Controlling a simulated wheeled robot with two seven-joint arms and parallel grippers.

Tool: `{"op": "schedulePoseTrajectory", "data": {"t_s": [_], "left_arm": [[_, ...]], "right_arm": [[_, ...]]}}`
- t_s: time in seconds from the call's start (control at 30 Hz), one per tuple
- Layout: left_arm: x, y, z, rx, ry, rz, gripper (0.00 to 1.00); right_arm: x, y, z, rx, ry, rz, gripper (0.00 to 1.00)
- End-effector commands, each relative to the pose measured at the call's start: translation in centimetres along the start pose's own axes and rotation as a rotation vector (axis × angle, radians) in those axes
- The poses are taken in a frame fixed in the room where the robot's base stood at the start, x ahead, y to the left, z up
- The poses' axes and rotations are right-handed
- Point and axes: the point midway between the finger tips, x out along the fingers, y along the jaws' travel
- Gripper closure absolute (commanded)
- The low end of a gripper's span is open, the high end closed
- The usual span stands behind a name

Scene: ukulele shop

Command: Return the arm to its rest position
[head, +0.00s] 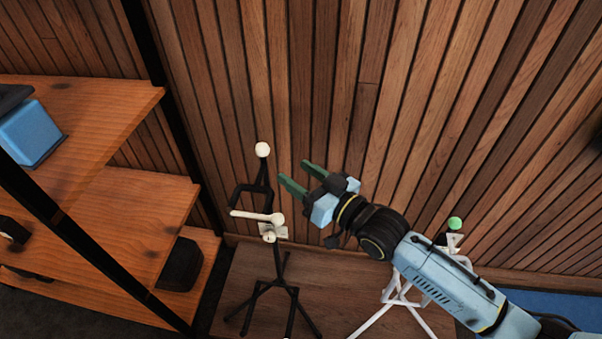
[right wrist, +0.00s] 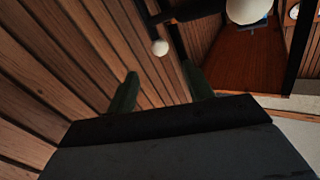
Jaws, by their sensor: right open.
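My right gripper (head: 303,180) is open in the head view, its two green fingers apart with nothing between them. It is raised in front of the slatted wall, to the right of a black stand (head: 277,262) with cream ball ends. The fingers look apart from the stand. In the right wrist view the open right gripper (right wrist: 160,92) shows both green fingers spread, with a cream ball (right wrist: 160,47) of the stand visible beyond them. My right arm reaches in from the lower right. My left gripper is in neither view.
A wooden shelf (head: 130,205) with black posts stands at left, holding a blue box (head: 32,133). A white stand (head: 400,300) with a green ball (head: 455,223) is behind my right arm. Both stands are on a low wooden platform (head: 340,290). The slatted wall (head: 420,90) closes off the back.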

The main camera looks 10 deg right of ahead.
Motion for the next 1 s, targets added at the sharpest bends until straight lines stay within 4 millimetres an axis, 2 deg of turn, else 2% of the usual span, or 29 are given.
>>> {"op": "schedulePoseTrajectory", "data": {"t_s": [0.33, 0.47, 0.57, 0.67, 0.8, 0.87, 1.0], "left_arm": [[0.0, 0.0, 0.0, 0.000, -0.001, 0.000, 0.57], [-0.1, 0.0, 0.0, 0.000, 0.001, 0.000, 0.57], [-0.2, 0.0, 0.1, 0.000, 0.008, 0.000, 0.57], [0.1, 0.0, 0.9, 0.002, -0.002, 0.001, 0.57], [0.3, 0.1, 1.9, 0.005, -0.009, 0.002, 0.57], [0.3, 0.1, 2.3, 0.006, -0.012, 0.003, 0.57], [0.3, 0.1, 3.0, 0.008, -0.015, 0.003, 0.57]], "right_arm": [[0.0, 0.1, 0.1, 0.000, -0.002, 0.002, 0.48], [-0.3, 1.7, 2.2, -0.007, -0.046, 0.048, 0.48], [-1.4, 4.7, 6.6, -0.017, -0.135, 0.131, 0.48], [-3.8, 8.1, 12.7, -0.030, -0.265, 0.235, 0.48], [-9.3, 11.7, 21.4, -0.042, -0.466, 0.361, 0.48], [-12.2, 12.6, 24.9, -0.041, -0.555, 0.406, 0.48], [-19.8, 13.2, 32.5, -0.034, -0.766, 0.488, 0.48]]}}
